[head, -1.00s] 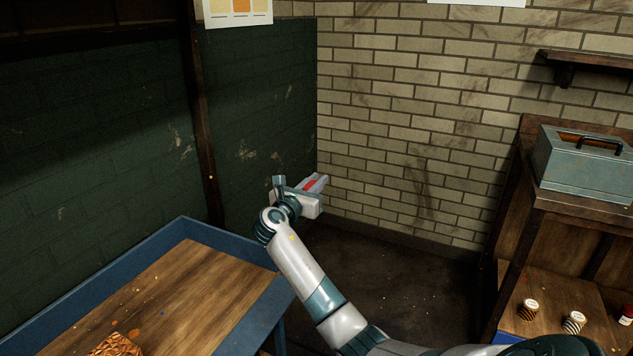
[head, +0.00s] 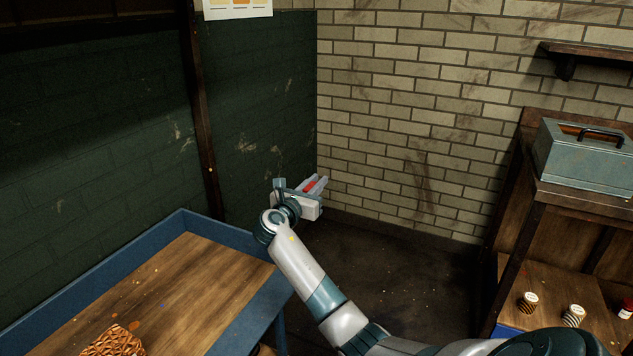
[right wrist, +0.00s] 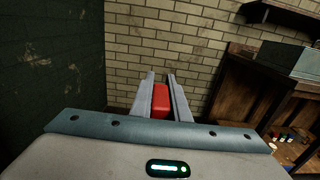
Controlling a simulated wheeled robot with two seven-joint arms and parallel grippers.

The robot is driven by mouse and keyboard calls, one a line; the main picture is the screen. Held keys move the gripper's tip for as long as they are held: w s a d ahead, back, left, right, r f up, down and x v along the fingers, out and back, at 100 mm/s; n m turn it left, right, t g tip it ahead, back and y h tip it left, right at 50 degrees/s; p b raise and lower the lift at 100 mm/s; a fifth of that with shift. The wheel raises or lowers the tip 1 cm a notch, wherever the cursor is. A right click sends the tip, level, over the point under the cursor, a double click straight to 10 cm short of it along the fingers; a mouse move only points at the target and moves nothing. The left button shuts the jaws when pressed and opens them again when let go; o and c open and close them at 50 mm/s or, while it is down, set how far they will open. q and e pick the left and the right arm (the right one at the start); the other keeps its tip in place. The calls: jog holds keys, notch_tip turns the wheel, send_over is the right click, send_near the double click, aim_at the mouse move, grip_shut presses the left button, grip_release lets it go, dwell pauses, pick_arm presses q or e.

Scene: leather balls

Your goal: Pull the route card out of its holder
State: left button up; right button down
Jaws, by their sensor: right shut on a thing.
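My right gripper (head: 317,186) is held out in the air near the room's corner, past the end of the blue-edged bench. It is shut on a small red piece (right wrist: 160,100), seen between its two grey fingers in the right wrist view. The red piece also shows in the head view (head: 310,186). It is too small and covered to tell whether it is the route card. No card holder can be made out in either view. My left gripper is not in view.
The blue-edged wooden bench (head: 232,316) stands at left with a brown woven-looking thing (head: 113,342) on it. At right, a wooden shelf unit (head: 580,208) carries a blue-grey toolbox (head: 586,160), with several small spools and jars below. A sheet (head: 238,9) hangs above. Floor between is clear.

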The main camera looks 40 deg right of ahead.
jog(key=shift+f, duration=0.65)
jog(key=shift+f+b, duration=0.3)
jog(key=shift+f, duration=0.35)
